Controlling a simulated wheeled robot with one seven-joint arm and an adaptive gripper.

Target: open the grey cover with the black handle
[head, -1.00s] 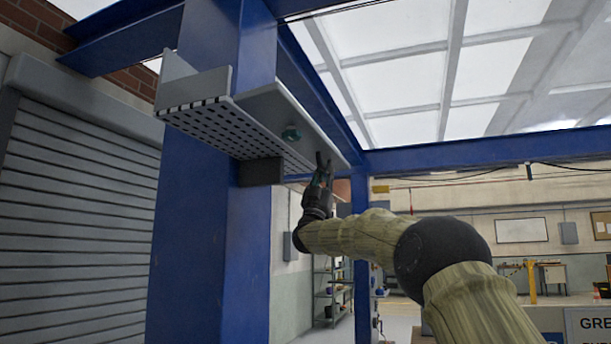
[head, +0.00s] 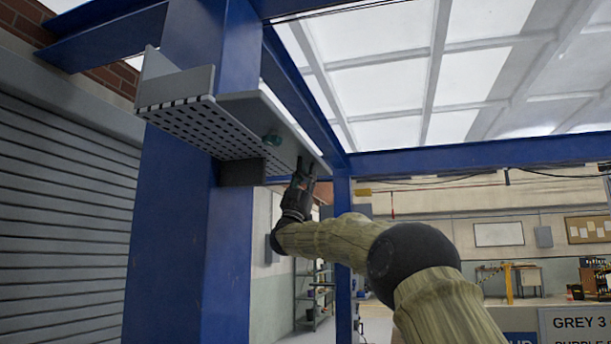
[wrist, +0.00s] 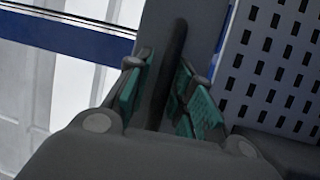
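The grey cover (head: 300,146) is an upright flat panel on the raised unit at the blue column; in the wrist view it is the plain grey surface (wrist: 205,22). The black handle (wrist: 174,58) is a dark upright bar on that surface. My gripper (head: 304,164) is raised at the panel's near right end. In the wrist view its green-padded fingers (wrist: 160,95) are spread, one each side of the handle, with gaps visible. The handle's lower end is hidden behind my gripper. I cannot make out the handle in the head view.
A perforated grey plate (head: 205,128) forms the unit's underside, with a dark grey block (head: 242,172) below it. The blue column (head: 185,250) stands left of my arm; blue beams run overhead. Open room lies right.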

